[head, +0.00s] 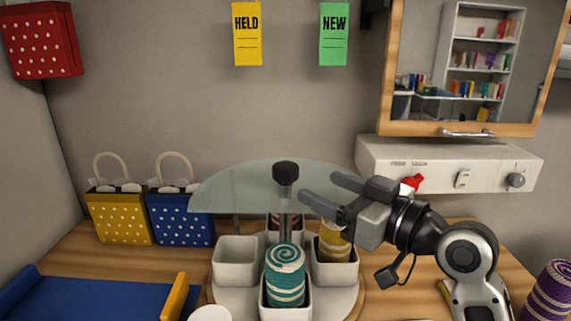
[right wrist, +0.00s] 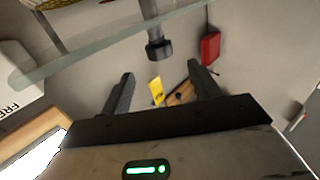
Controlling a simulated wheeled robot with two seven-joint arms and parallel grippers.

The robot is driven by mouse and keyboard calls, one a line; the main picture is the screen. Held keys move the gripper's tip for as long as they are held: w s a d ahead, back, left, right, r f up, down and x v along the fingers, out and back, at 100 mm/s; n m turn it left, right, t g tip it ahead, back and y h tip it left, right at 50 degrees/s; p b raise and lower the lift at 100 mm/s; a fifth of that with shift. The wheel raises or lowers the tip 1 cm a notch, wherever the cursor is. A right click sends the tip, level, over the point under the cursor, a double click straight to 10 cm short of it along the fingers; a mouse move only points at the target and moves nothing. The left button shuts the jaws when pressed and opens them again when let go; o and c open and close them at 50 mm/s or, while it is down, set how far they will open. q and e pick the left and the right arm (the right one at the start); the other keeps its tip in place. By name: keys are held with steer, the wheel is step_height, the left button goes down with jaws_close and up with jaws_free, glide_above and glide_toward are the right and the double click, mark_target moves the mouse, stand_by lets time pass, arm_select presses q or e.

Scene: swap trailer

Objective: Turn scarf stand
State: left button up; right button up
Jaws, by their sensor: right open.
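The scarf stand is a round turntable (head: 340,301) with white square bins and a half-round glass shelf (head: 240,186) above. A dark knob (head: 286,173) tops its centre post; the knob also shows in the right wrist view (right wrist: 158,47). A teal striped scarf roll (head: 286,275) stands in the front bin, and a yellow striped roll (head: 333,242) in the right bin. The left bin (head: 237,262) looks empty. The back bin holds a dark reddish roll, mostly hidden. My right gripper (head: 318,188) is open and empty, just right of the knob, apart from it. My left gripper is not in view.
Yellow (head: 121,218) and blue (head: 180,220) dotted bags stand at the back left. A blue mat (head: 90,300) lies front left. A white panel with a dial (head: 450,172) is behind my right arm. A purple roll (head: 548,291) stands far right.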

mark_target(295, 175)
arm_select(q)
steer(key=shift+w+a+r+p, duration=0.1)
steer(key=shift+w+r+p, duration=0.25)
steer(key=shift+p, duration=0.35)
arm_select(e)
steer(key=x, duration=1)
steer(key=shift+f, duration=0.1)
steer(key=shift+d, duration=0.1)
steer(key=shift+c, duration=0.3)
